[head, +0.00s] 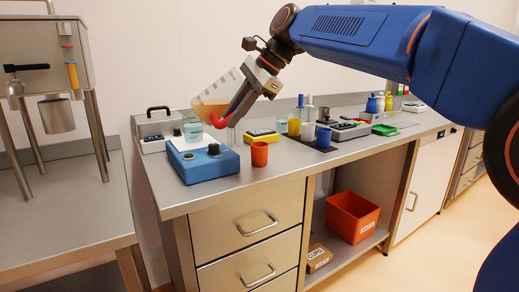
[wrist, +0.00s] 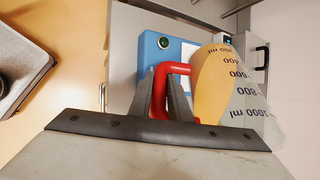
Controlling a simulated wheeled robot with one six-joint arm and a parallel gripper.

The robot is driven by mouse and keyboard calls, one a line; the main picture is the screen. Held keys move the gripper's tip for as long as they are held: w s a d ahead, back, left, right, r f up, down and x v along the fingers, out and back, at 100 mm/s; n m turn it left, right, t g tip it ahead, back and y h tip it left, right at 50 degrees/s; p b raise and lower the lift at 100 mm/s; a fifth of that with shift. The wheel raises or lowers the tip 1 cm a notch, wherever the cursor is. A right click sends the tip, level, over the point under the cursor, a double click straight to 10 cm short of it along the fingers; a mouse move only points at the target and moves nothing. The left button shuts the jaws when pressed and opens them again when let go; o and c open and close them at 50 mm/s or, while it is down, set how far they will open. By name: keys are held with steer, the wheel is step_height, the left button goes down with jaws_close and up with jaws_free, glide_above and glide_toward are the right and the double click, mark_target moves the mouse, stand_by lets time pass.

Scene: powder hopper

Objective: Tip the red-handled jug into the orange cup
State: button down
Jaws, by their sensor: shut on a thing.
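My gripper (head: 238,108) is shut on the red handle of the jug (head: 213,102). The jug is clear, with a graduated scale and tan contents, and is held tilted in the air above the blue device. In the wrist view the gripper (wrist: 168,88) closes around the red handle, and the jug (wrist: 238,88) with its millilitre marks is at the right. The orange cup (head: 260,153) stands upright on the bench, below and to the right of the jug and just right of the blue device. I cannot make out the cup in the wrist view.
The blue device (head: 200,162) with a black knob stands left of the cup; a yellow device (head: 261,136) is behind it. White (head: 307,131) and blue (head: 323,138) cups stand to the right. A steel hopper (head: 45,55) stands at the left. The bench front near the orange cup is clear.

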steer(key=shift+a+r+y+p, duration=0.2)
steer(key=shift+y+p, duration=0.3)
steer(key=shift+y, duration=0.5)
stand_by(1.5)
steer(key=shift+s+a+f+y+p, duration=0.15)
steer(key=shift+f+y+p, duration=0.4)
steer(key=shift+f, duration=0.3)
stand_by(2.2)
